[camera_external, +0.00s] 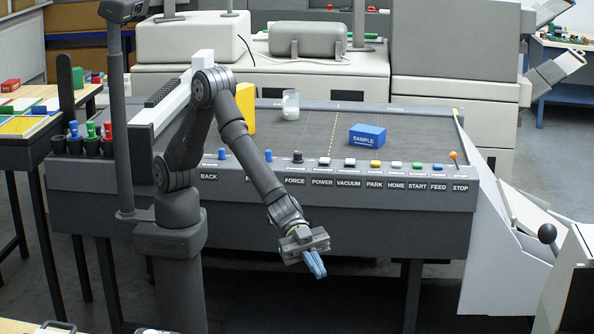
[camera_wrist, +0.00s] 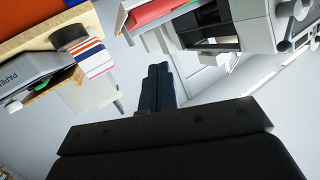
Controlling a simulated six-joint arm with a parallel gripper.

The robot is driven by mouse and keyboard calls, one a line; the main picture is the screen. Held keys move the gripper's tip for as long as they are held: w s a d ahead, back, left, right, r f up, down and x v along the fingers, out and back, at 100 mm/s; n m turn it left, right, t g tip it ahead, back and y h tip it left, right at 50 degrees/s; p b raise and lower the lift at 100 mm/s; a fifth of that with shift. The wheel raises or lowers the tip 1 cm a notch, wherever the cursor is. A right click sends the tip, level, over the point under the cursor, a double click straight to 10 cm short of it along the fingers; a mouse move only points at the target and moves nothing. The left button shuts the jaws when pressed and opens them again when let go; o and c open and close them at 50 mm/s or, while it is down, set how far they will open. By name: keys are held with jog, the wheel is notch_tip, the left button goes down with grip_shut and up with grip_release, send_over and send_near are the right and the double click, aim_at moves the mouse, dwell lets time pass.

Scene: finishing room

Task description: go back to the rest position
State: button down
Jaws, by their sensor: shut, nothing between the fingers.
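My gripper (camera_external: 315,265) hangs in front of the dark machine table, below the edge of its labelled button panel. Its blue fingers are together, with nothing between them, and point down to the right. In the wrist view the dark fingers of my gripper (camera_wrist: 158,75) lie side by side at the centre, touching no object. My arm reaches down from the upper left to the gripper, and its column stands at the left of the table.
The machine table (camera_external: 320,130) carries a blue SAMPLE box (camera_external: 367,136), a white cup (camera_external: 290,105) and a yellow block (camera_external: 245,107). Buttons line its front edge. A side table (camera_external: 50,125) stands at left. A white machine part with a black knob (camera_external: 547,233) is at right.

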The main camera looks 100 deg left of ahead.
jog(key=w+a+f+n+t+y, duration=0.1)
jog(key=w+a+y, duration=0.1)
jog(key=w+a, duration=0.45)
jog(key=w+a+n+t+y, duration=0.2)
jog(key=w+a+y, duration=0.15)
jog(key=a, duration=0.65)
jog(key=w+a+f+n+t+y, duration=0.1)
jog(key=w+a+y, duration=0.1)
jog(key=w+a, duration=0.55)
jog(key=w+a+f+n+g+y, duration=0.1)
jog(key=a+y, duration=0.5)
jog(key=a, duration=2.5)
jog(key=shift+a+f+n+g, duration=0.2)
jog(key=shift+f+n+g, duration=0.3)
jog(key=shift+n, duration=0.7)
jog(key=shift+y, duration=0.25)
